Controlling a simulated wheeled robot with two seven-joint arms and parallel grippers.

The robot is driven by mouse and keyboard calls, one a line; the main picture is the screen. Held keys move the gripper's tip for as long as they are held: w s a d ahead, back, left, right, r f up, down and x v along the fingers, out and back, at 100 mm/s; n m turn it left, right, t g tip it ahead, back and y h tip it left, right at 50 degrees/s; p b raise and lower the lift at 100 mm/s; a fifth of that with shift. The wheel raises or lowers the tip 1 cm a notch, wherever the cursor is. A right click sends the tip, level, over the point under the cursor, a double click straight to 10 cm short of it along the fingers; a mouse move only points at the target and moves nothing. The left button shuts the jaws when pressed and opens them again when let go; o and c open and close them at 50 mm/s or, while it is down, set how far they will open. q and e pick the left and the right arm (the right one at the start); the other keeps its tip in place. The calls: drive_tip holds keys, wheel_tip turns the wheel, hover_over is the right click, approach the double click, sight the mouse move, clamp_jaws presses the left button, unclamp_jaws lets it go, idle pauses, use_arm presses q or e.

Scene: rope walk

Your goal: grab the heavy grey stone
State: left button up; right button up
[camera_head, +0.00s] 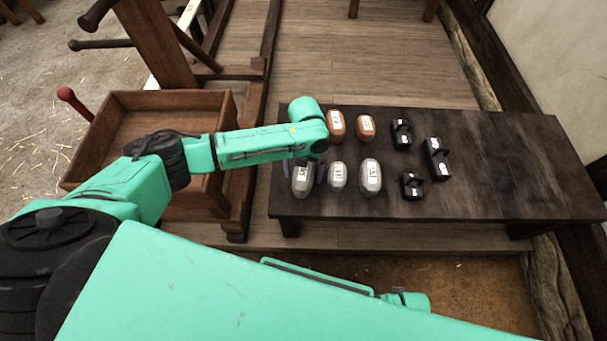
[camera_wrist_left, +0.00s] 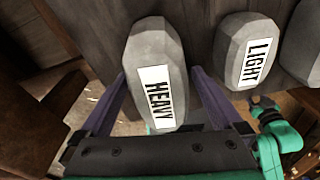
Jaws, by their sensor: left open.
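The heavy grey stone (camera_head: 301,186) is at the left end of a row of grey stones on the dark bench (camera_head: 500,190). In the left wrist view the stone (camera_wrist_left: 152,50) shows its HEAVY label. My left gripper (camera_head: 305,174) is over it from above, open, with one purple finger on each side; whether they touch it I cannot tell. In the left wrist view my left gripper (camera_wrist_left: 160,76) straddles the stone. A green arm part of mine, perhaps the right, shows low in the head view; its jaws are not clear.
A grey stone labelled LIGHT (camera_wrist_left: 238,48) stands close to the right, with another grey stone (camera_head: 370,182) beyond it. Two orange-brown stones (camera_head: 336,133) (camera_head: 366,130) lie behind. Black handled weights (camera_head: 436,160) sit further right. A wooden tray (camera_head: 150,101) is left. The bench's right half is clear.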

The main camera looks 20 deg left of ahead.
use_arm(q)
drive_tip(key=shift+f, duration=0.1)
clamp_jaws()
